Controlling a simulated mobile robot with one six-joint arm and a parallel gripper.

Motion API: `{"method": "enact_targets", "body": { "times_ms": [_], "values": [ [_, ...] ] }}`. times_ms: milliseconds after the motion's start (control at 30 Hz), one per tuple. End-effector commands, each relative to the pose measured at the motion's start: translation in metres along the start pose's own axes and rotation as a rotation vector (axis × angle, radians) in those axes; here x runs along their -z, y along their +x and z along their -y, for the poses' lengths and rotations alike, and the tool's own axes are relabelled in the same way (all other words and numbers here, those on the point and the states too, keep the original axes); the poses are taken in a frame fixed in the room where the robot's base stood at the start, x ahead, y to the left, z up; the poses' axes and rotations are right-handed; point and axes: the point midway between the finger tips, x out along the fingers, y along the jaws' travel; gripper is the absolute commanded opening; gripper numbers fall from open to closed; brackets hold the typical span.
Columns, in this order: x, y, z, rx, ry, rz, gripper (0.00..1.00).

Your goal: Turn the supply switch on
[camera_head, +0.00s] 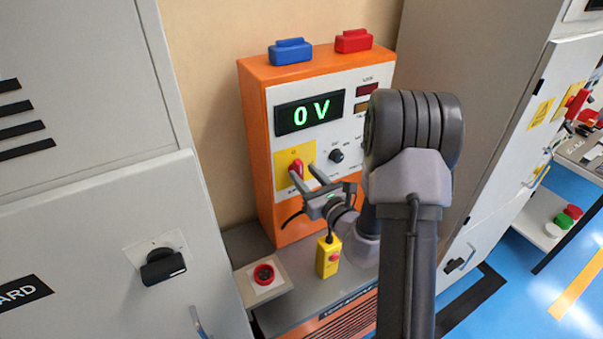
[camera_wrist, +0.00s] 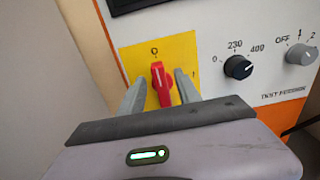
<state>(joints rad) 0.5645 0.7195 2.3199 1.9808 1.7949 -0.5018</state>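The supply switch is a red rotary handle (camera_wrist: 161,84) on a yellow plate (camera_wrist: 184,50). In the wrist view the handle stands nearly upright, its upper end toward the "0" mark. In the head view the red handle (camera_head: 297,168) sits on the yellow plate at the lower left of the orange unit's front panel. My gripper (camera_wrist: 158,85) is open, with one finger on each side of the handle and a gap visible on the left. Whether the right finger touches it I cannot tell. My gripper (camera_head: 312,172) also shows in the head view, reaching to the switch from the right.
The orange unit (camera_head: 257,150) has a display (camera_head: 310,113) reading 0 V. A black knob (camera_wrist: 238,67) and a grey knob (camera_wrist: 301,54) are right of the switch. Grey cabinets flank the unit.

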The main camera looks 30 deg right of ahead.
Motion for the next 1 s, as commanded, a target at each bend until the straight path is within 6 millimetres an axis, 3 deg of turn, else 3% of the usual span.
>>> {"method": "enact_targets", "body": {
  "times_ms": [200, 433, 467, 667, 1000],
  "values": [
    [0.0, 0.02, 0.0, 0.0, 0.0, 0.0, 0.4],
    [0.001, 0.021, 0.0, 0.0, 0.0, -0.001, 0.4],
    [0.001, 0.021, 0.0, 0.0, 0.0, -0.001, 0.38],
    [0.001, 0.021, 0.0, 0.0, 0.0, -0.001, 0.0],
    [0.001, 0.02, 0.001, 0.0, 0.022, -0.002, 0.0]
  ]
}}
